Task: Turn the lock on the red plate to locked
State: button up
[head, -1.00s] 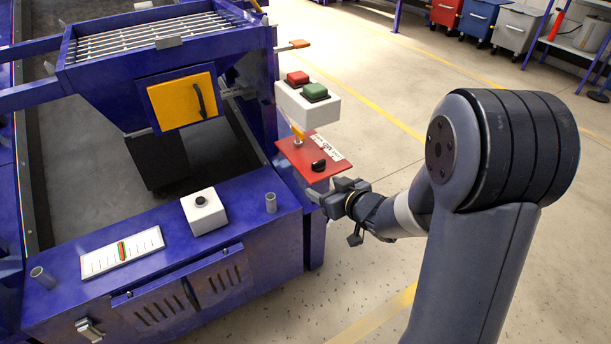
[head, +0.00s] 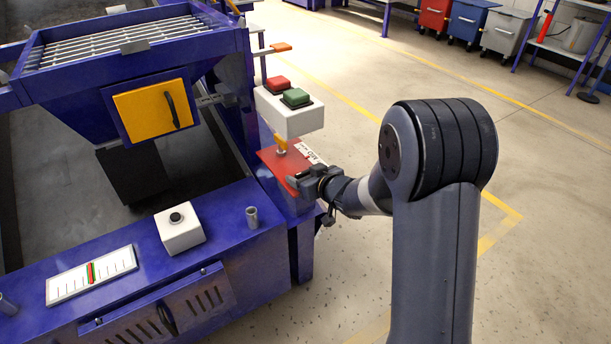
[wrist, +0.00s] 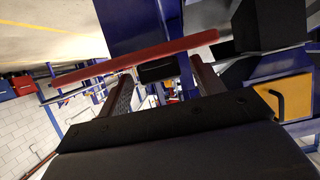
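The red plate (head: 268,157) juts out from the blue machine's corner in the head view. It also shows nearly edge-on in the wrist view (wrist: 100,71). A black knob, seemingly the lock, (wrist: 157,71) stands at the plate between my two fingertips in the wrist view. My gripper (head: 291,184) is at the plate's near right edge, open, with a finger on each side of the knob and small gaps showing. In the head view my gripper hides the knob. Its locked or unlocked setting cannot be read.
A white box with red and green buttons (head: 290,118) sits just above the plate. A yellow piece on a silver stem (head: 281,146) stands at the plate's back, near a white label (head: 308,152).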

jog(key=c, duration=0.9)
jog(key=shift+c, duration=0.2)
